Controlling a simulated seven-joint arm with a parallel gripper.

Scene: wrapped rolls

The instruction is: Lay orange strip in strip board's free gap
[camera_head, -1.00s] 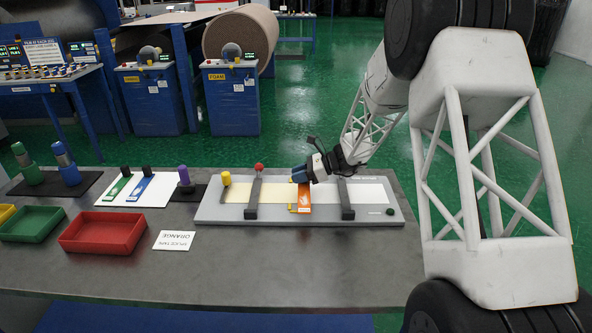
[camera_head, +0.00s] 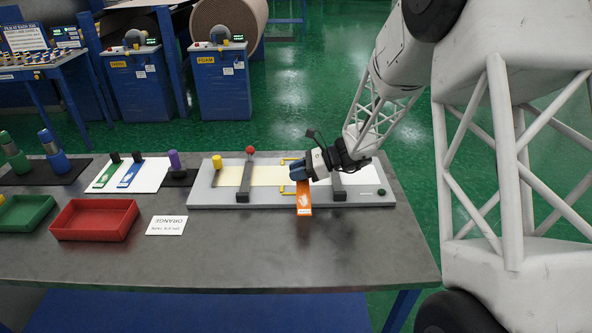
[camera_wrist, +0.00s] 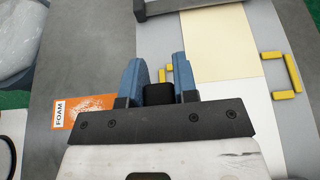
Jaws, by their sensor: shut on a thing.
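The orange strip (camera_head: 304,204) lies across the front of the grey strip board (camera_head: 215,200) in the head view, its near end past the board's front edge. In the wrist view the strip (camera_wrist: 88,106) shows a FOAM label, part of it hidden behind my gripper. My gripper (camera_head: 297,172) is shut on the strip's black knob (camera_wrist: 158,93), between two blue fingers. Yellow brackets stand at the far (camera_head: 291,159) and near (camera_head: 288,189) sides of the board where cream material (camera_head: 268,177) meets white material (camera_wrist: 245,92). I cannot tell the strip's height above the board.
Dark clamp bars cross the board on the left (camera_head: 245,185) and right (camera_head: 338,186). A red tray (camera_head: 95,220), a SPLICE TAPE ORANGE card (camera_head: 167,225), and green and blue strips on a white sheet lie to the left. The front right tabletop is clear.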

